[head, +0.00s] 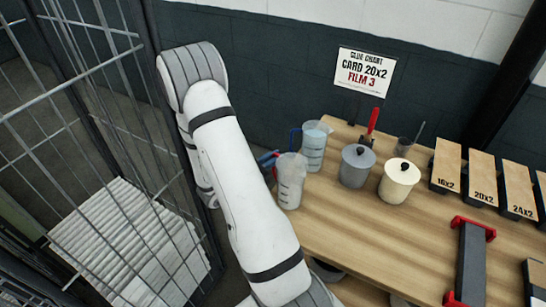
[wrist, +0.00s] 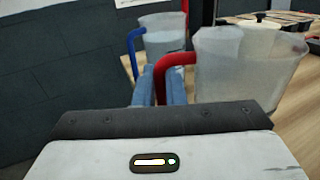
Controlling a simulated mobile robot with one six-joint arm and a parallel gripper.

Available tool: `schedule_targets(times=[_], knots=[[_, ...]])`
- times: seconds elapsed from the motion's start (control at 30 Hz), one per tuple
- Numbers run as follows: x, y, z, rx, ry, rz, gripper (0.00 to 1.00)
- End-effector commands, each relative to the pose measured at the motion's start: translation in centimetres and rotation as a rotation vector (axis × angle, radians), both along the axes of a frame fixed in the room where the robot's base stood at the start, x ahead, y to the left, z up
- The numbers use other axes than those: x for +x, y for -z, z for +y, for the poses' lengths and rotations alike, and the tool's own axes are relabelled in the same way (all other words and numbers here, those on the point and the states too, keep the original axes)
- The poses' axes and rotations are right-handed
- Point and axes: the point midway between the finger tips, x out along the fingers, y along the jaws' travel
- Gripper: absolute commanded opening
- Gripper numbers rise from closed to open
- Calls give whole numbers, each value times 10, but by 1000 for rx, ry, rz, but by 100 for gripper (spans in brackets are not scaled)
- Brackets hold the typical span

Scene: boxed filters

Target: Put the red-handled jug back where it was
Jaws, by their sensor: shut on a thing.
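The red-handled jug (head: 290,182) is a clear, upright measuring jug at the left edge of the wooden bench. In the wrist view its body (wrist: 245,70) is at the right and its red handle (wrist: 172,64) reaches left between my blue fingers. My gripper (head: 268,160) is shut on that handle; it also shows in the wrist view (wrist: 160,88).
A grey lidded pot (head: 356,166) and a cream lidded pot (head: 398,182) stand to the right on the bench (head: 335,235). A red-handled tool (head: 372,122) is behind them. Labelled boxes (head: 445,165) line the right. A wire cage (head: 100,130) is left of my arm.

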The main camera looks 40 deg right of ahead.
Motion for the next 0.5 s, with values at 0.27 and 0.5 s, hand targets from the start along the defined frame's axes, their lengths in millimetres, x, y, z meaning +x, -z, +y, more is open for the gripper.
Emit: schedule_targets(times=[0.27, 0.5], knots=[[0, 3, 0, -1, -1, 0, 0], [0, 2, 0, 0, -1, 0, 27]])
